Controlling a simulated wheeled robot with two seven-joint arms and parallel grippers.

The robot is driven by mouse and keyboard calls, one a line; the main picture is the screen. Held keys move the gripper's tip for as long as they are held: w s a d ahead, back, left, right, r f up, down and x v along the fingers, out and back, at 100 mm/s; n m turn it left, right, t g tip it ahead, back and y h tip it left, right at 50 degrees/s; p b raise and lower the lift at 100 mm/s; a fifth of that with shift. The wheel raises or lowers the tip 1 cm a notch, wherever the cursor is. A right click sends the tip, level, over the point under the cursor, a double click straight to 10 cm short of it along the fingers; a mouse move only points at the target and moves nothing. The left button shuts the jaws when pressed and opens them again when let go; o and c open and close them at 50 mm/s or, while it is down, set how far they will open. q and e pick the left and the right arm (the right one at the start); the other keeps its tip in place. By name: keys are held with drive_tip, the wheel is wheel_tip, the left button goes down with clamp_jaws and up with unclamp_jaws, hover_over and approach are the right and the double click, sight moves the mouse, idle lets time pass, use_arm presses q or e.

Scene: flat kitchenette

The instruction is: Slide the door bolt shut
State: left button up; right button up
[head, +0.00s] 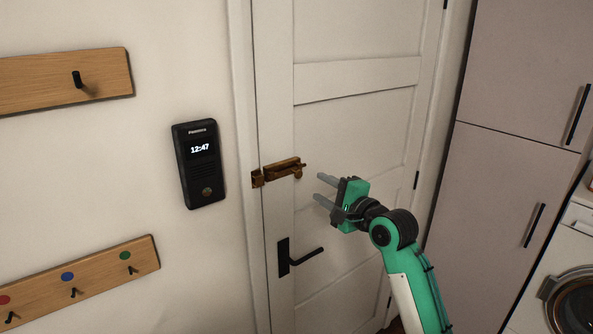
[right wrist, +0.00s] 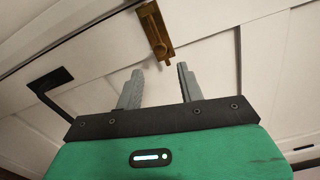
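The brass-brown door bolt (head: 283,168) is mounted on the white door (head: 350,130) near its left edge, above the black handle. Its small catch (head: 258,178) sits at the left by the frame. The bolt's knob end shows at the right of the bolt. In the right wrist view the bolt (right wrist: 155,30) lies ahead of the fingertips, apart from them. My right gripper (head: 320,189) is open and empty, just right of and slightly below the bolt; its two grey fingers (right wrist: 160,72) are spread. My left gripper is not in view.
The black door handle (head: 300,258) sticks out below the bolt. A black intercom (head: 198,165) hangs on the wall to the left, with wooden hook rails (head: 75,285) beside it. Tall cabinets (head: 510,150) and a washing machine (head: 572,270) stand at the right.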

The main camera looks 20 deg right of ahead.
sight(300, 174)
drive_tip(key=p+x, duration=0.3)
drive_tip(key=x, duration=0.6)
drive_tip(key=shift+w+a+r, duration=0.1)
drive_tip(key=shift+w, duration=0.05)
drive_tip(key=shift+w+a, duration=0.3)
drive_tip(key=shift+w, duration=0.35)
clamp_jaws()
